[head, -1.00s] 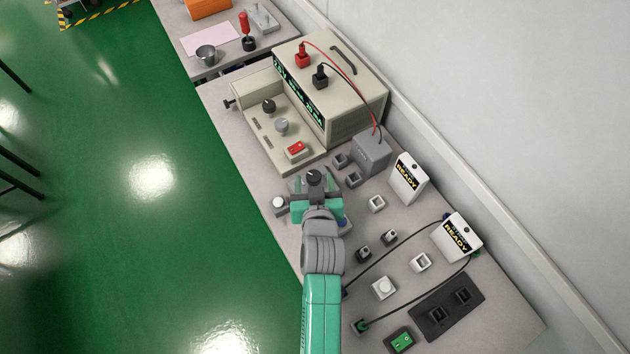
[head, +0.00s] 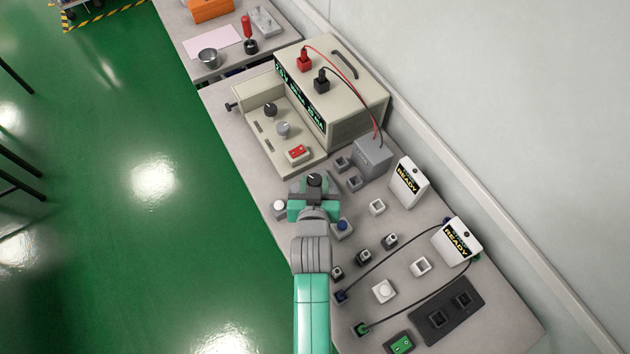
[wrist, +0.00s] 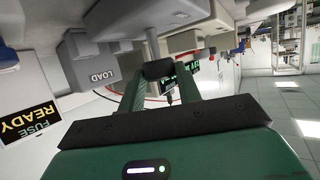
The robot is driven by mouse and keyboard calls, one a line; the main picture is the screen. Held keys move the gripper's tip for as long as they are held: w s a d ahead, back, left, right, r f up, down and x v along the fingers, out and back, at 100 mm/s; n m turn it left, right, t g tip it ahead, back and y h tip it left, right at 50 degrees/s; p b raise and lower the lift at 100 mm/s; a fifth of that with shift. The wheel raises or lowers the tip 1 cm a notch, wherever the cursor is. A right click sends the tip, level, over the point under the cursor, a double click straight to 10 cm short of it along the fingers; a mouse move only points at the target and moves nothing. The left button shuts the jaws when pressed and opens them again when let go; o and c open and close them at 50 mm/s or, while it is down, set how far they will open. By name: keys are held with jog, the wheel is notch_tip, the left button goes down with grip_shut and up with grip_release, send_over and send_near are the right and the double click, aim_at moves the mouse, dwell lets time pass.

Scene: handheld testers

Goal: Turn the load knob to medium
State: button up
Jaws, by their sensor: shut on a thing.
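A black knob (head: 314,179) stands on a small grey base near the left edge of the bench, in front of the large beige tester (head: 350,95). My gripper (head: 314,186) is over the base with its fingers around the knob. In the wrist view the black knob (wrist: 158,70) sits between the two green fingertips (wrist: 160,75), and the gripper is shut on it. A grey box labelled LOAD (wrist: 93,68) is beside it; the box (head: 373,155) also shows in the head view. The knob's pointer and any position marks cannot be read.
A round white button (head: 279,207) is just left of my gripper and a blue button (head: 342,226) just right. Two READY boxes (head: 409,182) (head: 457,240) stand along the wall side. Small sockets and cables crowd the near bench. Green floor lies open to the left.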

jog(key=h+b, duration=0.1)
jog(key=m+h, duration=0.1)
jog(key=m+b, duration=0.1)
jog(key=shift+w+a+f+h+b, duration=0.1)
jog(key=shift+a+f+h+b, duration=0.2)
jog(key=shift+f+h+b, duration=0.1)
jog(key=m+g+h+b, duration=0.1)
jog(key=m+h+b, duration=0.1)
jog(key=b, duration=0.1)
jog(key=shift+a, duration=0.1)
jog(key=m+g+h+b, duration=0.1)
jog(key=b, duration=0.1)
jog(key=m+g+h+b, duration=0.1)
jog(key=m+h+b, duration=0.1)
jog(key=shift+w+a+r+m+h, duration=0.15)
jog(key=shift+a+m+h, duration=0.05)
jog(key=shift+m+h, duration=0.1)
jog(key=shift+w+a+r+m+g+h+b, duration=0.1)
jog(key=shift+m+g+h+b, duration=0.9)
jog(key=shift+m+g+b, duration=0.45)
jog(key=o, duration=1)
jog(key=shift+r, duration=0.15)
